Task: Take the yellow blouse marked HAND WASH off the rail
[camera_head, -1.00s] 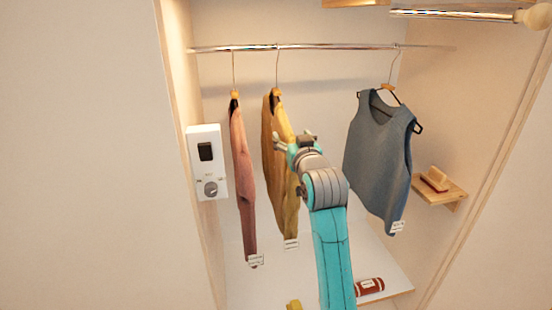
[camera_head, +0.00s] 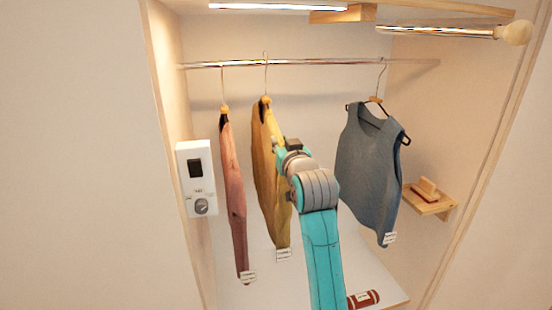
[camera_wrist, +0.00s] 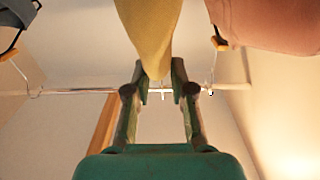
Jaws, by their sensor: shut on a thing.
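The yellow blouse (camera_head: 265,165) hangs edge-on from its hanger, between the pink garment and the blue vest. A white tag (camera_head: 283,255) is at its hem; I cannot read its words. The top of its hanger hook (camera_head: 265,57) shows a little above the chrome rail (camera_head: 320,63). My gripper (camera_head: 278,148) is at the blouse's right side, its fingers partly hidden by my arm. In the wrist view, the gripper (camera_wrist: 158,75) has a finger on each side of the yellow cloth (camera_wrist: 150,30), shut on it.
The pink garment (camera_head: 233,190) hangs close on the left. The blue vest (camera_head: 370,165) hangs to the right, with a gap between. A white switch box (camera_head: 196,180) is on the left wall. A small shelf (camera_head: 428,205) holds a brush (camera_head: 425,187). A red roll (camera_head: 364,299) lies below.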

